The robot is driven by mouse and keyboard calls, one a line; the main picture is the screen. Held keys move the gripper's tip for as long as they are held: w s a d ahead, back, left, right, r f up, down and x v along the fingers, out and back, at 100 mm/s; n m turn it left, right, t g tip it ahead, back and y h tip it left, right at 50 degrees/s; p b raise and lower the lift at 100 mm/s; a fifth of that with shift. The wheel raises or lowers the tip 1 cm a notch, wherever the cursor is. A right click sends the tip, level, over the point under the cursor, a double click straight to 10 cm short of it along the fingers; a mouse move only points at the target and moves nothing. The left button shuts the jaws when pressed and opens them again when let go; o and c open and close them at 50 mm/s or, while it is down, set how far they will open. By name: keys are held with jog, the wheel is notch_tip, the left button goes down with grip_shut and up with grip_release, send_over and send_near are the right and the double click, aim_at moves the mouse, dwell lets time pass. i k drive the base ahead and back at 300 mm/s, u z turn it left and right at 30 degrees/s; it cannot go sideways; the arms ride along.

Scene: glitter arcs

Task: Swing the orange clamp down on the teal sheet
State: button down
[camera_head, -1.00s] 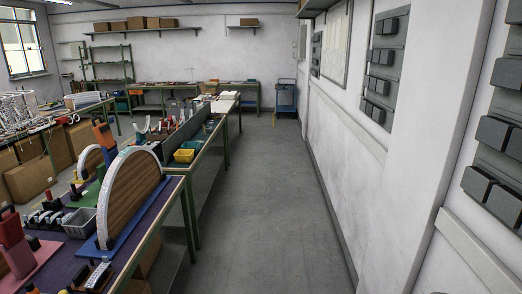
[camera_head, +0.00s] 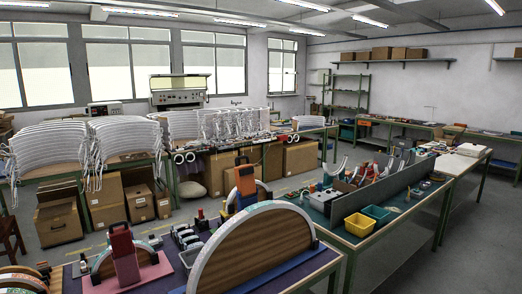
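An orange clamp (camera_head: 245,179) with a dark handle stands upright behind the large wooden arc (camera_head: 255,250), near the middle of the view. A blue part shows beside it, and its foot is hidden by the arc. I cannot pick out the teal sheet with certainty. A pale band with some teal runs along the big arc's white rim. My gripper is not in view.
The near table has a purple top (camera_head: 68,272) and small dark fixtures. A second table holds a yellow bin (camera_head: 359,225), a teal bin (camera_head: 377,214) and a long grey divider (camera_head: 392,182). Cardboard boxes (camera_head: 58,217) and racks of white arcs stand behind. Grey floor is open at the right.

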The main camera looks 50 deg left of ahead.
aim_at(244, 174)
jog(key=u, duration=0.4)
jog(key=i, duration=1.5)
jog(key=u, duration=1.5)
jog(key=i, duration=1)
jog(key=u, duration=1.05)
